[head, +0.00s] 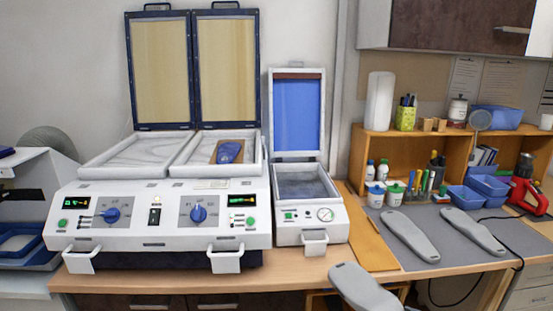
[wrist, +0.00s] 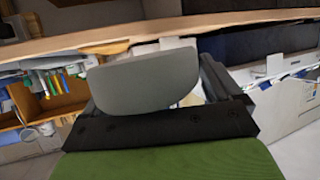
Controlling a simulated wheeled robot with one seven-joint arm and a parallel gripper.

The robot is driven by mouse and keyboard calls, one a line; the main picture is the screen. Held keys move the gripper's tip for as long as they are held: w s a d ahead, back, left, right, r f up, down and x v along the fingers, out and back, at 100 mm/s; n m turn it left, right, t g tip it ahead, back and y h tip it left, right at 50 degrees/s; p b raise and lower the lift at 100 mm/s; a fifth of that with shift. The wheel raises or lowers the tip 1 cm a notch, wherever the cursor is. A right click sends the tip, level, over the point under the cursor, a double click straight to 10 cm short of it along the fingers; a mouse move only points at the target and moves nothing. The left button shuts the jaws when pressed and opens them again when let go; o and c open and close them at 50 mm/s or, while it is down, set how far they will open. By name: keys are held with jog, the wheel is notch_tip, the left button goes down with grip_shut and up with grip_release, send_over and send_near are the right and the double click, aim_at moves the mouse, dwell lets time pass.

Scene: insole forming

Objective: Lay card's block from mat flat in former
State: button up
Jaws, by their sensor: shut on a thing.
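A long grey sole-shaped block (head: 362,289) shows at the bottom edge of the head view, above the floor in front of the bench. The wrist view shows my gripper (wrist: 160,90) shut on this grey block (wrist: 145,82). My gripper is out of the head view. Two similar grey blocks lie on the dark grey mat (head: 390,262): a left one (head: 411,237) and a right one (head: 472,231). The former (head: 308,232) is the small white unit with its lid (head: 297,115) up and its dark bed (head: 305,187) empty. Paper sheets (head: 463,80) hang on the wall, too small to read.
A larger two-bay machine (head: 160,218) stands left, lids up, with a blue piece (head: 229,151) in its right bay. An orange-brown strip (head: 367,240) lies between former and mat. A shelf (head: 450,150), blue bins (head: 487,183) and a red tool (head: 527,192) stand behind the mat.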

jog(key=a+f+n+g+y+p, duration=0.1)
jog(key=a+f+n+g+y, duration=0.1)
jog(key=a, duration=0.5)
jog(key=s+a+f+n+g+y, duration=0.1)
jog(key=a+f+n+g+y, duration=0.1)
jog(key=a, duration=0.5)
jog(key=n+g+y, duration=0.1)
jog(key=n+y, duration=0.1)
jog(key=n, duration=0.1)
jog(key=shift+s+a+y+p, duration=0.25)
jog(key=shift+a+y+p, duration=0.05)
jog(key=shift+a+p, duration=0.1)
jog(key=shift+f, duration=0.1)
